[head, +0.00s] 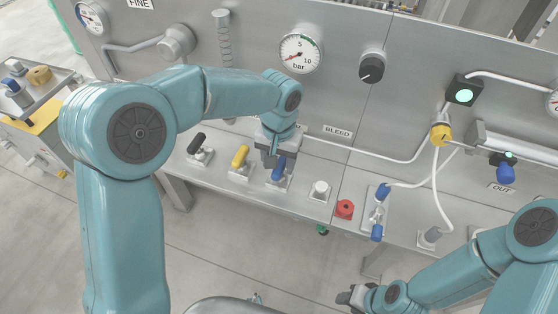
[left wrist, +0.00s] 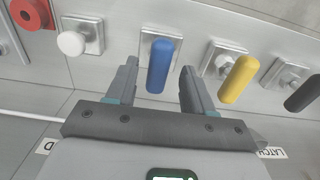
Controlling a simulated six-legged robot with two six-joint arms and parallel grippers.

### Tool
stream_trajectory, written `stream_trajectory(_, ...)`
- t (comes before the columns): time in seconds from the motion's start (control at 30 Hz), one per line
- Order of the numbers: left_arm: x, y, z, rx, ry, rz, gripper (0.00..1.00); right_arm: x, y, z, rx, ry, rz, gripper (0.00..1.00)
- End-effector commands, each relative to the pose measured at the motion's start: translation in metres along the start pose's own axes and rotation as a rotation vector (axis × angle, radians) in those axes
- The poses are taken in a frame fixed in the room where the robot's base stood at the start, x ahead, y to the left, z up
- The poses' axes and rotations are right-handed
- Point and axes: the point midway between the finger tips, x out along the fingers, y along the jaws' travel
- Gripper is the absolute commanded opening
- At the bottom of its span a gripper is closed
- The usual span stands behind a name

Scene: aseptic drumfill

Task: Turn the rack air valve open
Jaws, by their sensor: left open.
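A blue-handled lever (head: 279,167) stands on a square plate on the grey bench ledge, between a yellow lever and a white knob. No label naming the rack air valve is readable. My left gripper (head: 270,156) is at this blue lever, pointing down. In the left wrist view the blue handle (left wrist: 159,66) lies between the tips of the two open fingers (left wrist: 160,82), with a gap visible on each side. My right gripper (head: 352,297) is low at the bottom, in front of the bench; its finger gap is unclear.
A yellow lever (head: 240,157) and a black lever (head: 198,146) stand to the left. A white knob (head: 319,190), a red knob (head: 344,209) and a blue-ended valve (head: 378,210) stand to the right. A gauge (head: 300,53) is on the panel behind.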

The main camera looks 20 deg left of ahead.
Motion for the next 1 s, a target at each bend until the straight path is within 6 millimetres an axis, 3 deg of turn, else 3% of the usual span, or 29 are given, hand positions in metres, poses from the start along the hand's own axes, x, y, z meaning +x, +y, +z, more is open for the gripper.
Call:
stream_trajectory(0.4, 0.0109, 0.0003, -0.0019, 0.000, 0.001, 0.001, 0.52, -0.0005, -0.0002, -0.0001, 0.000, 0.000, 0.000, 0.43)
stream_trajectory(0.57, 0.0107, 0.0004, -0.0020, 0.000, 0.001, 0.001, 0.00, -0.0004, -0.0001, -0.0002, 0.000, 0.000, 0.000, 0.43)
stream_trajectory(1.0, 0.0116, 0.0003, -0.0023, -0.067, 0.003, 0.001, 0.00, 0.0051, 0.0019, -0.0002, 0.000, 0.000, 0.000, 0.43)
